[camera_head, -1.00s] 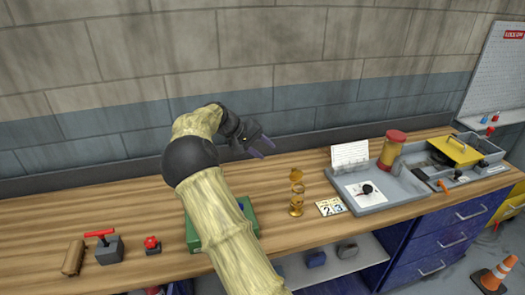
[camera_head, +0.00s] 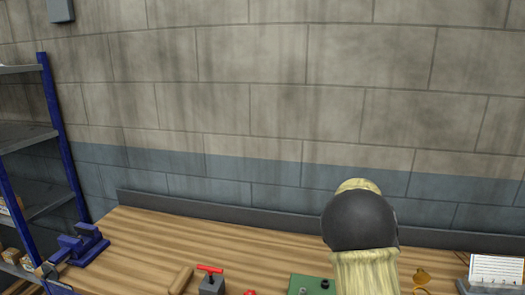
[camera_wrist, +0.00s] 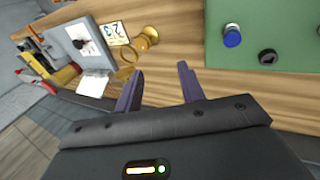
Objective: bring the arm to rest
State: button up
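My arm rises at the lower right of the head view, its dark round joint above the table. My gripper is hidden behind it there. In the wrist view my gripper (camera_wrist: 158,88) shows two purple fingers spread apart with nothing between them, so it is open and empty. It hangs above the wooden table (camera_wrist: 182,50), whose bare top also shows in the head view (camera_head: 150,240). The fingers are apart from the brass stand (camera_wrist: 147,40) and from the green board (camera_wrist: 290,30).
The green board (camera_head: 300,283) bears a blue-topped knob (camera_wrist: 232,36) and a dark knob (camera_wrist: 268,57). A red-handled box (camera_head: 211,282), a wooden roll (camera_head: 181,279) and a blue vise (camera_head: 82,245) stand leftward. A grey tray (camera_wrist: 92,38) and a white card (camera_head: 497,268) are at the right.

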jog(key=s+a+f+n+t+y, duration=0.2)
jog(key=s+a+t+y, duration=0.1)
jog(key=s+a, duration=1.5)
jog(key=s+y, duration=0.1)
jog(key=s, duration=0.2)
jog(key=shift+a+n+y, duration=0.3)
jog(key=shift+a+y, duration=0.05)
jog(key=shift+y, duration=0.05)
